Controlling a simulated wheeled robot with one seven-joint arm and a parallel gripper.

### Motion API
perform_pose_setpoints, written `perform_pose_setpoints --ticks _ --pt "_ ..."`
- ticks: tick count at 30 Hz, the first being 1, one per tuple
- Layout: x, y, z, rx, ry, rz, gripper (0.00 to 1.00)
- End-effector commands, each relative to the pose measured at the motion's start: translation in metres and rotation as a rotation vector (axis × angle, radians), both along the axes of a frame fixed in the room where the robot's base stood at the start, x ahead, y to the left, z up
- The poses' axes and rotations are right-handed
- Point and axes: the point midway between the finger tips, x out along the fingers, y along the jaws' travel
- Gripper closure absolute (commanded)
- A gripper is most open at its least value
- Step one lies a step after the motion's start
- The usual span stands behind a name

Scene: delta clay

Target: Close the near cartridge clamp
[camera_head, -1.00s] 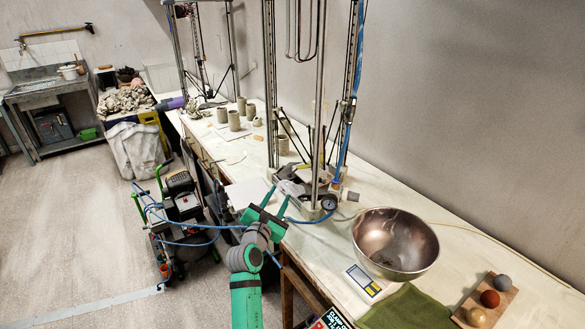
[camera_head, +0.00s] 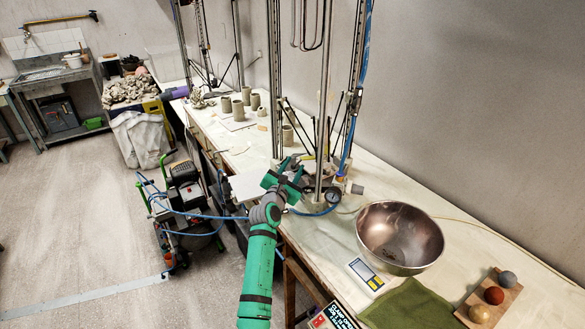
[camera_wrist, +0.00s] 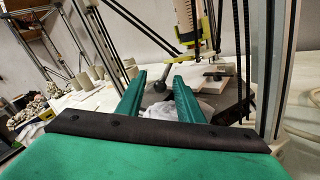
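My gripper (camera_head: 290,170) reaches over the bench edge to the foot of the near delta printer (camera_head: 325,100). In the wrist view its two green fingers (camera_wrist: 159,78) stand apart, with a clear gap between them. A dark ball-ended knob on a short rod (camera_wrist: 160,86) appears in that gap, near the fingertips; I see no clear contact. Behind and above the fingers hangs a pale cartridge tube with yellow parts (camera_wrist: 187,22). I cannot tell for certain which part is the near clamp or how far it stands open. The gripper partly hides this area in the head view.
The printer's metal post (camera_wrist: 275,70) stands close on the right of the wrist view. A pressure gauge (camera_head: 333,195) and blue hose sit at the printer's foot. A steel bowl (camera_head: 400,238) is to the right. Clay pots (camera_head: 238,108) stand farther back.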

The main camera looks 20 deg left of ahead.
Motion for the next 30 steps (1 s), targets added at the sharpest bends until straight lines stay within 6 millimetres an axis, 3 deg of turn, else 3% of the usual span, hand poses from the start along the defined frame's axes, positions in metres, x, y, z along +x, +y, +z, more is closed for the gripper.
perform_pose_setpoints --ticks 9,13,14,23,30 --pt "0.002 -0.001 0.0 0.0 0.0 -0.001 0.66" --pt "0.002 -0.001 0.0 0.0 0.0 -0.001 0.97" --pt "0.002 0.0 0.0 0.0 0.001 0.0 1.0" --pt "0.0 0.004 0.001 0.009 0.012 0.004 1.0" --pt "0.004 -0.01 0.011 0.069 0.079 -0.012 1.0"
